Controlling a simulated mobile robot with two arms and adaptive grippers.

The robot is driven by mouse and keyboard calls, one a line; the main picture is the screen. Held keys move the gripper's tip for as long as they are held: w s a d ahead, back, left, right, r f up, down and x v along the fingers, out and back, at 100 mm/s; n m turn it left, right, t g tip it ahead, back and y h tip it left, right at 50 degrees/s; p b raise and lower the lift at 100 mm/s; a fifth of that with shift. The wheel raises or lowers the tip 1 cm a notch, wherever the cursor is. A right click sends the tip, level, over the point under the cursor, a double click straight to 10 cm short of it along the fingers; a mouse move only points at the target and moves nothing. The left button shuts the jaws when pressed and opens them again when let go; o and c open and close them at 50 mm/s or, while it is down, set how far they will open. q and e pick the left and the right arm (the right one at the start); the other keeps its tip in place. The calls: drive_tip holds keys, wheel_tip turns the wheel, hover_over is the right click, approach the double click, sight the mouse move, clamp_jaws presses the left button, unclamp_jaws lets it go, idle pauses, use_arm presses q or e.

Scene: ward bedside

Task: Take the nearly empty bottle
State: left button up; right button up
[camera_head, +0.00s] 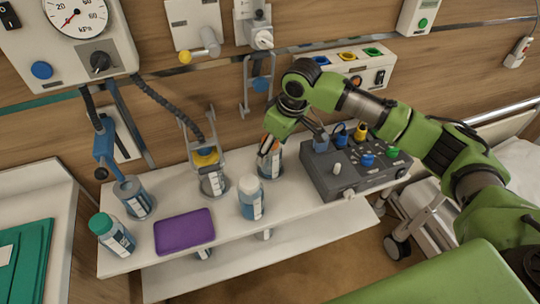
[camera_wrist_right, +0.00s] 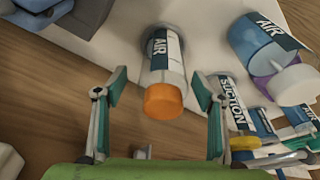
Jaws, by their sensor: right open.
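An orange-capped bottle (camera_wrist_right: 168,62) labelled AIR stands on the shelf. Its body looks pale and mostly clear; its liquid level is hard to tell. In the head view this bottle (camera_head: 271,164) is partly hidden by my right gripper (camera_head: 270,142). In the wrist view the open fingers of my right gripper (camera_wrist_right: 159,82) are on either side of the bottle, with gaps. A white-capped bottle (camera_head: 251,203) with blue liquid stands in front of it, also seen in the wrist view (camera_wrist_right: 255,42). A teal-capped bottle (camera_head: 113,237) stands at the far left. My left gripper is out of view.
A grey control box (camera_head: 345,181) stands just right of the orange-capped bottle. A suction jar (camera_head: 212,184) with a yellow top and another jar (camera_head: 134,198) are to its left. A purple pad (camera_head: 184,231) lies on the white shelf (camera_head: 300,204). A bare strip runs along its front right.

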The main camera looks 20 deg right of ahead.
drive_tip(key=x, duration=0.2)
drive_tip(key=s+p+x, duration=0.1)
drive_tip(key=x, duration=0.1)
drive_tip(key=shift+w+f, duration=0.1)
drive_tip(key=shift+f, duration=0.1)
drive_tip(key=shift+w+f, duration=0.1)
drive_tip(key=shift+f, duration=0.2)
drive_tip(key=shift+c, duration=0.7)
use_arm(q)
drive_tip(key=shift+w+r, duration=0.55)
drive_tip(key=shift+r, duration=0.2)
use_arm(e)
drive_tip(key=c, duration=1.1)
